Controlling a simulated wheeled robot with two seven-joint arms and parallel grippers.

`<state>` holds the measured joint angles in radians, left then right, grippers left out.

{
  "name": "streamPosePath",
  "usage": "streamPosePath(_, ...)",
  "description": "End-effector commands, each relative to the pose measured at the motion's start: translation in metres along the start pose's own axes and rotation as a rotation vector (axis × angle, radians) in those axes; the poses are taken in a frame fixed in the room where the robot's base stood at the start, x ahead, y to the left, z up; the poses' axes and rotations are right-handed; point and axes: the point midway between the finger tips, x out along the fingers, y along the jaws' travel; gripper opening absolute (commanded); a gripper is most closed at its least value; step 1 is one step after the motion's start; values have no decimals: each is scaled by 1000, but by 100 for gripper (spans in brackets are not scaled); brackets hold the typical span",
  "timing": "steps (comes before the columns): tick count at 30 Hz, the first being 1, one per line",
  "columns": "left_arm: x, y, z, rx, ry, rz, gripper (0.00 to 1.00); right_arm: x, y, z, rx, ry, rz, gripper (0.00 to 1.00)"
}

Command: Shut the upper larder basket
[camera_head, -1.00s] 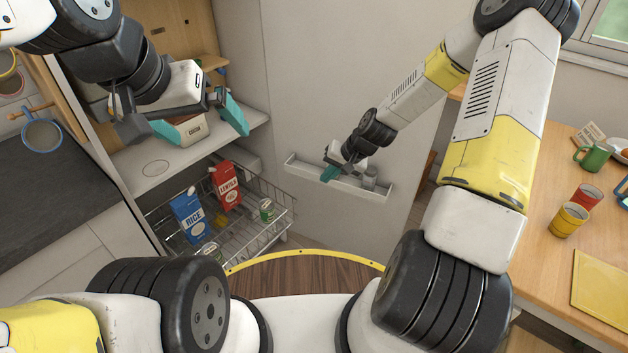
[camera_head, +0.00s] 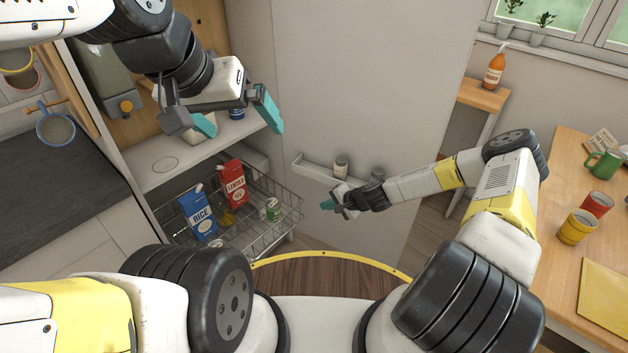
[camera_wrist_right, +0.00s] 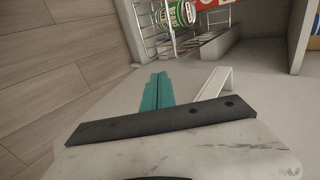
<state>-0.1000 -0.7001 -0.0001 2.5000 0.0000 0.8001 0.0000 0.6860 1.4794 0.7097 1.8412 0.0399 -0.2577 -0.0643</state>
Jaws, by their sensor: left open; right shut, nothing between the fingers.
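The wire larder basket (camera_head: 262,238) is pulled out below the cupboard shelf. It holds a blue rice box (camera_head: 198,212), a red box (camera_head: 233,184), a green-labelled can (camera_head: 273,210) and other items partly hidden. Its wire side shows in the right wrist view (camera_wrist_right: 150,28). My left gripper (camera_head: 234,116) is open and empty in front of the cupboard, above the basket. My right gripper (camera_head: 327,205) is shut and empty, to the right of the basket and apart from it. Its teal fingers show together in the right wrist view (camera_wrist_right: 157,92).
A narrow white rack (camera_head: 313,168) with small jars is fixed on the larder door (camera_head: 340,100), near my right gripper. A white shelf (camera_head: 190,150) lies above the basket. A wooden table (camera_head: 560,215) with cups stands at the right.

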Motion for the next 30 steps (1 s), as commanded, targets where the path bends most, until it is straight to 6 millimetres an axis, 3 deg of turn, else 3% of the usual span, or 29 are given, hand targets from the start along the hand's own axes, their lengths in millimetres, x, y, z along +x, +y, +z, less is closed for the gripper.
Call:
streamPosePath(6, 0, 0, 0, 0, 0, 0, 100, 48, 0, 2, 0, -3, 0, 0)
streamPosePath(12, 0, 0, 0, 0, 0, 0, 100, 67, -21, 0, -3, -1, 0, 0)
streamPosePath(30, 0, 0, 0, 0, 0, 0, 100, 74, -28, 0, -2, -1, 0, 0)
